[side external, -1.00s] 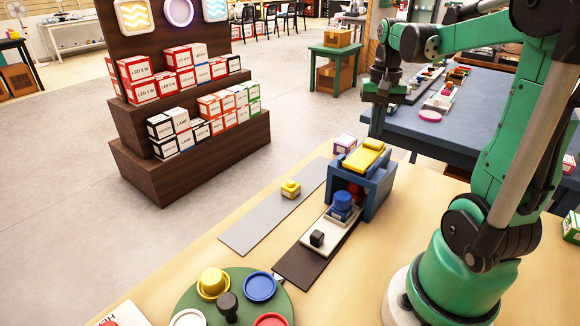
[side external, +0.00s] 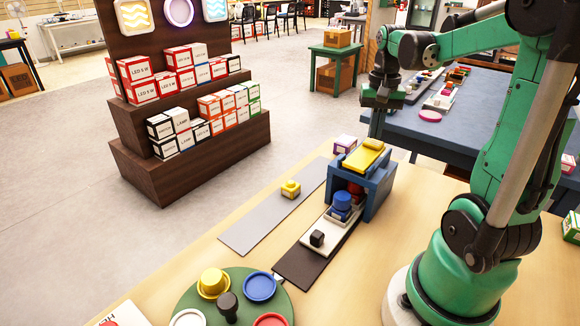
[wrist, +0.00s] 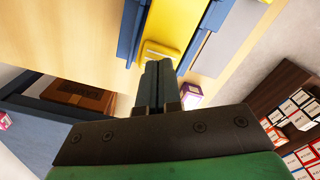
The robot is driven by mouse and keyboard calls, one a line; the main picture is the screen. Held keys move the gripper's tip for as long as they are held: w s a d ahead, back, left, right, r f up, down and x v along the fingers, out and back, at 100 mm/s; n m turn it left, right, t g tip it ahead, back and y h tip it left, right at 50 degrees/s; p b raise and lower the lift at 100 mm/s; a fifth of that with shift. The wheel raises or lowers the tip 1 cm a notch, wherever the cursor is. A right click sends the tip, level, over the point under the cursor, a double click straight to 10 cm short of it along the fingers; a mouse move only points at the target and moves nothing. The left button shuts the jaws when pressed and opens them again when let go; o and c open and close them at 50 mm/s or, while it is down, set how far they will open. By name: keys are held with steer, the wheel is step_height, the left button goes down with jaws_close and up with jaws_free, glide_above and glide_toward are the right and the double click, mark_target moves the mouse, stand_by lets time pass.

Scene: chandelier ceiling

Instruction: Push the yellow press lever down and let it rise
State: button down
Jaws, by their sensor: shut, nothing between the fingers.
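The yellow press lever (side external: 361,157) sits on top of the blue press frame (side external: 379,187). In the wrist view the lever (wrist: 177,25) lies just past my fingertips, between blue side walls. My gripper (side external: 376,135) is shut and empty, pointing down above the far end of the lever. Its closed fingers (wrist: 158,66) overlap the lever's near end in the wrist view; I cannot tell whether they touch it. Under the press stand blue round pieces (side external: 342,201) on a white carrier (side external: 325,232), with a red part (side external: 355,190) behind. A black block sits at the carrier's near end.
A dark strip (side external: 296,268) runs out from the press, and a grey strip (side external: 254,232) with a yellow piece (side external: 291,188) lies to its left. A green round tray (side external: 240,288) with coloured parts is in front. A small purple-white box (side external: 345,144) stands behind the press.

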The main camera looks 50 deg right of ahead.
steer(key=shift+f, duration=0.7)
steer(key=shift+a+f, duration=0.1)
steer(key=shift+f, duration=0.6)
steer(key=shift+r, duration=0.1)
steer(key=shift+d+r, duration=0.2)
steer(key=shift+r, duration=1.9)
steer(key=shift+d+r, duration=0.15)
steer(key=shift+r, duration=1.95)
steer(key=w+a+f+n+t, duration=0.1)
steer(key=a+f+n+t, duration=0.1)
steer(key=a+n, duration=0.2)
steer(key=w+a+f+n+t, duration=0.1)
steer(key=a+n, duration=0.3)
steer(key=a, duration=0.7)
steer(key=w+a+f+n+t, duration=0.2)
steer(key=a+n+t, duration=0.2)
steer(key=a, duration=0.3)
steer(key=shift+w+a+f, duration=0.15)
steer(key=shift+w+f, duration=0.2)
